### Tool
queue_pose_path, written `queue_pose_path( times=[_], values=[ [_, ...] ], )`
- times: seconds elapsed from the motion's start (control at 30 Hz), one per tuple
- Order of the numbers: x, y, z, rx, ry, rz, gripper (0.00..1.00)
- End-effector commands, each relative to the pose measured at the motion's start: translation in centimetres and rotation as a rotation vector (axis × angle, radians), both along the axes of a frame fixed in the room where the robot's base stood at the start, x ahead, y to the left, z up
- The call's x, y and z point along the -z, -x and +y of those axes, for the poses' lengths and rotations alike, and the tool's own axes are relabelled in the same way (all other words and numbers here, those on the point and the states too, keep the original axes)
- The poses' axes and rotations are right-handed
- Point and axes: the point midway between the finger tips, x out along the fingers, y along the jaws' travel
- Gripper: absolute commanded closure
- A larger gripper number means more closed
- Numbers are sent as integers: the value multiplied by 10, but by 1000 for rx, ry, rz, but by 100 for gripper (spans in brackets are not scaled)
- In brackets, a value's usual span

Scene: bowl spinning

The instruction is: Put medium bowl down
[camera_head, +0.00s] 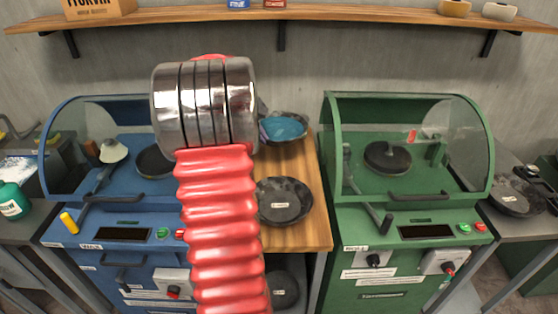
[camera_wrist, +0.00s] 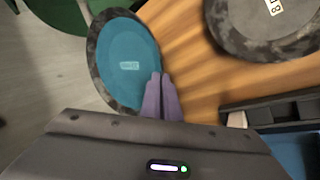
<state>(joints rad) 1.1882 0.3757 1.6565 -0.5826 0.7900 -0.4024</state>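The medium bowl seems to be the dark speckled bowl with a teal inside and a small label (camera_wrist: 106,70). It also shows in the head view (camera_head: 285,128), at the back of the wooden table between the two machines. My gripper (camera_wrist: 162,92) has purple fingers close together at the bowl's right rim, one over the inside and one over the outside. It appears shut on that rim. In the head view my red arm hides most of the gripper. I cannot tell whether the bowl's underside touches the table.
A dark labelled bowl (camera_head: 284,201) lies on the wooden table (camera_head: 309,238); it also shows in the wrist view (camera_wrist: 250,28). A blue machine (camera_head: 113,213) stands left and a green machine (camera_head: 410,212) right. A shelf (camera_head: 330,16) runs above. Some bare wood lies between the bowls.

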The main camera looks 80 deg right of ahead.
Motion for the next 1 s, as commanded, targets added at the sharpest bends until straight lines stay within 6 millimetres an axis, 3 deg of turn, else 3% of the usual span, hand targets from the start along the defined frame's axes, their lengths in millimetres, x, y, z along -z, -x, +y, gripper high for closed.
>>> queue_pose_path(
  times=[0.47,0.8,1.0],
  values=[
    [4,6,-5,-6,0,0,100],
    [53,7,-5,-4,-1,0,100],
    [63,7,-5,-3,2,0,100]
  ],
)
